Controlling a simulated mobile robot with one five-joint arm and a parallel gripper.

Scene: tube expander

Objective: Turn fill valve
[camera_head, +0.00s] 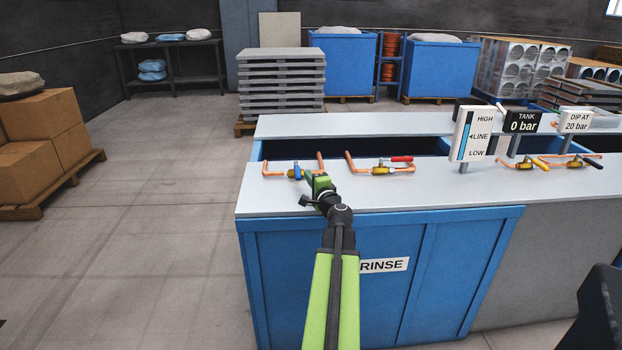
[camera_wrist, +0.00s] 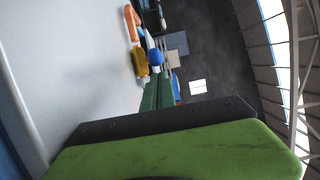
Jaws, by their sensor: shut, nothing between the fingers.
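A brass valve with a blue handle (camera_head: 297,171) sits in a copper pipe near the left end of the grey counter top. In the wrist view its blue handle (camera_wrist: 155,57) and brass body (camera_wrist: 140,62) show just beyond my fingertips. My gripper (camera_head: 311,176) is at the right side of this valve, low over the counter. Its green fingers (camera_wrist: 157,90) are together and empty. Whether they touch the handle I cannot tell. A second valve with a red handle (camera_head: 402,159) stands to the right. No label marks either one as the fill valve.
The blue tank opening (camera_head: 350,148) lies behind the valves. A level gauge (camera_head: 470,134), a "TANK 0 bar" display (camera_head: 522,122) and a "DIP AT 20 bar" sign (camera_head: 577,120) stand to the right. Valves with yellow (camera_head: 541,163) and black handles are beyond.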

